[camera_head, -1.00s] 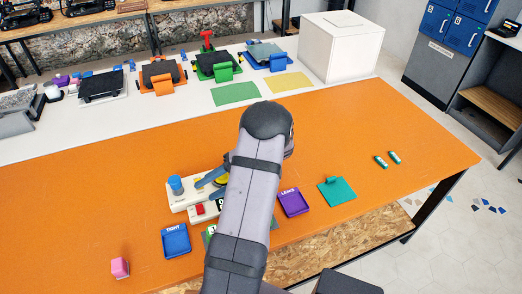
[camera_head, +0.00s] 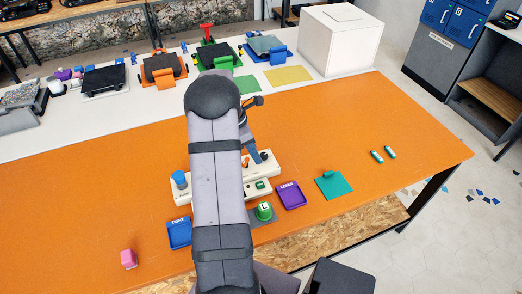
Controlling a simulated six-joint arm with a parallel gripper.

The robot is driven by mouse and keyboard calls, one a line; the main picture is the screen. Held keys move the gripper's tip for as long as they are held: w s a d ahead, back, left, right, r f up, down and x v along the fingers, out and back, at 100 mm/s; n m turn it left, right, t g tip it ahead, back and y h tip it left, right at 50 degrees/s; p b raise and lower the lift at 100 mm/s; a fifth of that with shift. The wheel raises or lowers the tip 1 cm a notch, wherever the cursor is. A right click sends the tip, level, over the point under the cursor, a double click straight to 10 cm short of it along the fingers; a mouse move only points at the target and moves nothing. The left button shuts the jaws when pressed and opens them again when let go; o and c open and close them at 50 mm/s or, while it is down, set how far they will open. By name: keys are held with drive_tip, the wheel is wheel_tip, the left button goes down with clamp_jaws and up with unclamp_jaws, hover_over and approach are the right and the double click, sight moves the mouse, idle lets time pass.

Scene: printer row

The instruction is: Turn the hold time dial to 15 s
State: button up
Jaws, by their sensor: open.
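A cream control panel (camera_head: 185,197) lies on the orange table (camera_head: 120,190), its middle hidden behind my arm. A blue knob (camera_head: 179,180) stands at its left end. A small dark and orange knob (camera_head: 264,156) shows at its right end. I cannot read which dial is the hold time dial, nor its setting. A small green display (camera_head: 260,185) shows on the panel's front part. My gripper (camera_head: 259,158) is open, with a blue finger pointing down at the right-end knob. Whether it touches the knob is unclear; the other finger is not clearly seen.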

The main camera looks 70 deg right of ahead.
sight(263, 155)
drive_tip(key=shift+n+h, duration=0.6)
drive_tip(key=shift+n, duration=0.2)
drive_tip(key=shift+s+d+f+p, duration=0.2)
drive_tip(key=shift+d+f+p, duration=0.4)
drive_tip(key=shift+d+f, duration=0.6)
drive_tip(key=shift+s+d+f+p, duration=0.2)
drive_tip(key=shift+d+f+p, duration=0.35)
drive_tip(key=shift+d+f, duration=0.6)
drive_tip(key=shift+a+f, duration=0.15)
drive_tip(key=shift+a, duration=0.05)
